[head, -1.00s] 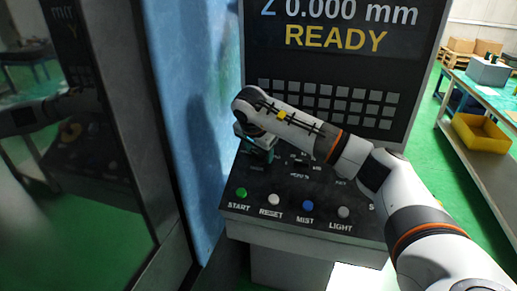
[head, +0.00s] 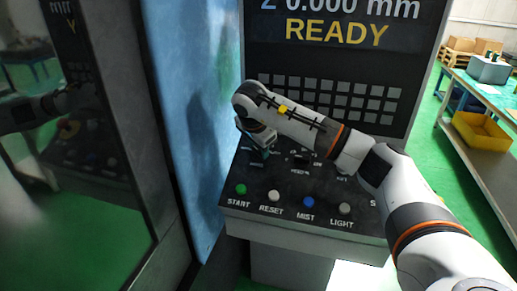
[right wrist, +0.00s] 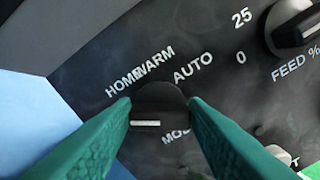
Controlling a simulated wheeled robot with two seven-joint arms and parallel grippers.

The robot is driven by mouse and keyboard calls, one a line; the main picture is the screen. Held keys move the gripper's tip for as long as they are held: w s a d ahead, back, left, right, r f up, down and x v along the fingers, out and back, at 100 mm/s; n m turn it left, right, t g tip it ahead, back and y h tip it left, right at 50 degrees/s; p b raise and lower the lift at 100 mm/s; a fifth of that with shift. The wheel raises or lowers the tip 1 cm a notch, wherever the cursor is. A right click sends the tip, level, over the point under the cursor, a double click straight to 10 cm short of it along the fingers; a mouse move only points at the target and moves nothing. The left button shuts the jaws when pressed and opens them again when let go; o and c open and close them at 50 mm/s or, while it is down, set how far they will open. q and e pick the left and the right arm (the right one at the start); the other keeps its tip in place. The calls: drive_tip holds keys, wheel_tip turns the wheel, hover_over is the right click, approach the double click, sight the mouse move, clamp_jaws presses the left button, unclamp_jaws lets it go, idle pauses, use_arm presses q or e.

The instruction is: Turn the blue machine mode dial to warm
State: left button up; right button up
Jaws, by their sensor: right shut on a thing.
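The mode dial (right wrist: 158,98) is a dark round knob with a white mark on its face, in the right wrist view. The labels HOME, WARM and AUTO are printed in an arc above it, and HOME and WARM overlap. A partly covered MODE label is below it. In the head view the right gripper (head: 264,154) is low over the control panel, and the dial is hidden there. My left gripper is not in view.
The sloped panel (head: 300,226) has START, RESET, MIST and LIGHT buttons along its front. A feed knob (right wrist: 296,24) is right of the dial. A screen reading READY (head: 336,34) and a keypad rise behind. The blue machine wall (head: 180,100) stands close on the left.

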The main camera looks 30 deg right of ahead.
drive_tip(key=m+b, duration=0.2)
drive_tip(key=m, duration=0.2)
drive_tip(key=shift+s+f, duration=0.1)
drive_tip(key=shift+f, duration=0.05)
drive_tip(key=m+b, duration=0.2)
drive_tip(key=m, duration=0.2)
drive_tip(key=m+b, duration=0.2)
drive_tip(key=m, duration=0.2)
drive_tip(key=shift+s, duration=0.1)
drive_tip(key=shift+a+m+b, duration=0.1)
drive_tip(key=shift+m+b, duration=0.65)
drive_tip(key=shift+m, duration=0.95)
drive_tip(key=o, duration=1)
